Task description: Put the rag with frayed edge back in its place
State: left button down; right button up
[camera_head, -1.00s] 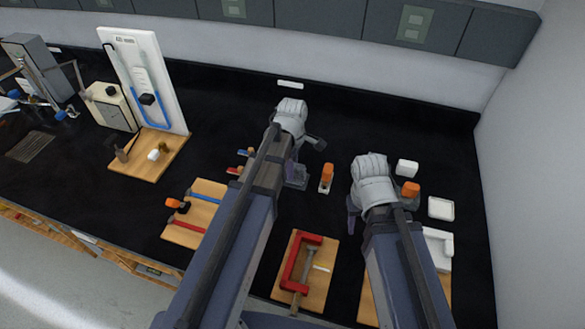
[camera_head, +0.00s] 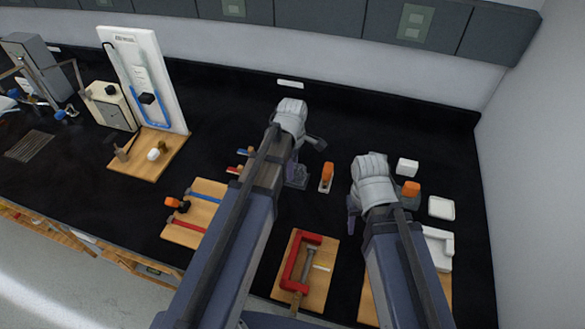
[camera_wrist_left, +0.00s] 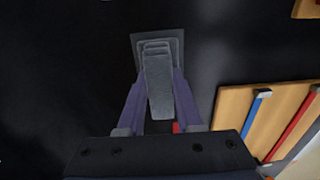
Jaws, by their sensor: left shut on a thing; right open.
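A folded grey cloth (camera_wrist_left: 159,88), which looks like the rag, is between the purple fingers of my left gripper (camera_wrist_left: 159,74) in the left wrist view. I cannot make out a frayed edge on it. My left gripper is shut on it, low over a flat grey square (camera_wrist_left: 174,42) on the black bench. In the head view my left gripper (camera_head: 294,172) is partly hidden by its arm. My right gripper (camera_head: 352,214) is open at the right, mostly hidden behind its own wrist.
An orange-topped item (camera_head: 326,177) stands just right of my left gripper. A red clamp (camera_head: 290,270) lies on a wooden board in front. A board with blue and red bars (camera_head: 186,238) lies to the left. White containers (camera_head: 441,208) stand at the right.

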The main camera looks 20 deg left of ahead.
pick_arm(q)
jog(key=c, duration=0.5)
grip_release()
notch_tip(320, 180, up, 8)
jog(key=p, duration=0.8)
jog(key=shift+f, duration=0.1)
pick_arm(e)
notch_tip(320, 180, up, 8)
jog(key=shift+f, duration=0.15)
pick_arm(q)
jog(key=s+d+f+m+b, duration=0.1)
jog(key=s+d+m, duration=0.4)
jog(key=m, duration=0.5)
jog(key=s+d+f+m+y+b, duration=0.1)
jog(key=s+d+m+b, duration=0.1)
jog(key=s+d+m, duration=0.3)
jog(key=s+m, duration=0.4)
jog(key=m, duration=0.2)
jog(key=shift+s+d+f, duration=0.15)
jog(key=shift+d+f, duration=0.1)
jog(key=shift+f, duration=0.1)
pick_arm(e)
notch_tip(320, 180, down, 3)
jog(key=shift+r, duration=0.15)
